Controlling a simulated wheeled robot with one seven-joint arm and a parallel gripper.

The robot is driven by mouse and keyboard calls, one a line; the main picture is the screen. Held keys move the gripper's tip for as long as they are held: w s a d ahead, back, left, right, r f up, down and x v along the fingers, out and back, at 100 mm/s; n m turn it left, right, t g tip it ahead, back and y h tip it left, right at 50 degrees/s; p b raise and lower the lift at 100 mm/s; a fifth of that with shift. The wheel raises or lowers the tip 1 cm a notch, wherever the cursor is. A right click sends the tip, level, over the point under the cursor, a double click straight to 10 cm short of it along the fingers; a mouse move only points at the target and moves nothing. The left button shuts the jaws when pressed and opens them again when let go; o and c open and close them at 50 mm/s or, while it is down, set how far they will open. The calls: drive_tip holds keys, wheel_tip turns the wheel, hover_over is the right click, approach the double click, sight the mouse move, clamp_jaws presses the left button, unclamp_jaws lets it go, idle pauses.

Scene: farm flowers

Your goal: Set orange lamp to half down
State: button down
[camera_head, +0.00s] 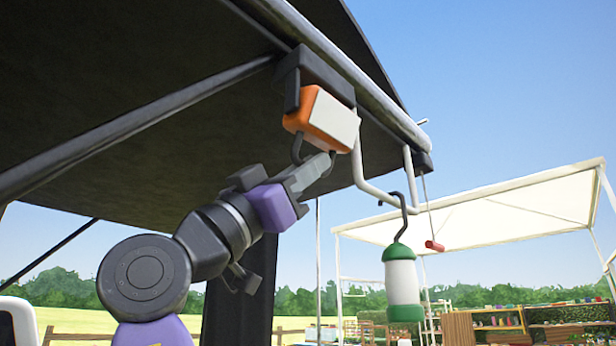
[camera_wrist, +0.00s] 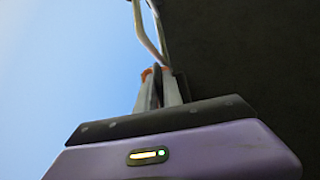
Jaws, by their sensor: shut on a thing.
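The orange lamp (camera_head: 298,120) hangs from a dark bracket (camera_head: 318,75) under the front bar of the awning. Its pale front panel (camera_head: 334,122) faces to the right and the lamp sits tilted. A dark curved handle (camera_head: 297,148) loops below it. My gripper (camera_head: 329,160) reaches up from the lower left, its fingertips shut at the handle's right end, just under the lamp. In the wrist view the fingers (camera_wrist: 158,92) point up, close together, with a small bit of orange (camera_wrist: 147,73) behind their tips; the grip itself is hidden there.
A white rail (camera_head: 370,190) bends down just right of the lamp. A green-and-white lantern (camera_head: 402,285) hangs from it on a hook, and a red pull (camera_head: 434,246) hangs on a cord nearby. The dark awning (camera_head: 130,110) covers the upper left.

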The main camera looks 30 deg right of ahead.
drive_tip(key=shift+w+a+r+m+g, duration=0.1)
drive_tip(key=shift+w+m+g, duration=0.1)
drive_tip(key=shift+m+g, duration=0.4)
drive_tip(key=shift+w+r+m+g, duration=0.1)
drive_tip(key=shift+w+m+g, duration=0.05)
drive_tip(key=shift+m+g, duration=0.45)
drive_tip(key=c, duration=1.5)
unclamp_jaws()
drive_tip(key=shift+f, duration=0.1)
drive_tip(key=b+v, duration=0.1)
drive_tip(key=v, duration=0.6)
drive_tip(key=shift+a+f+b, duration=0.2)
drive_tip(key=shift+a+b, duration=0.1)
drive_tip(key=shift+a, duration=0.05)
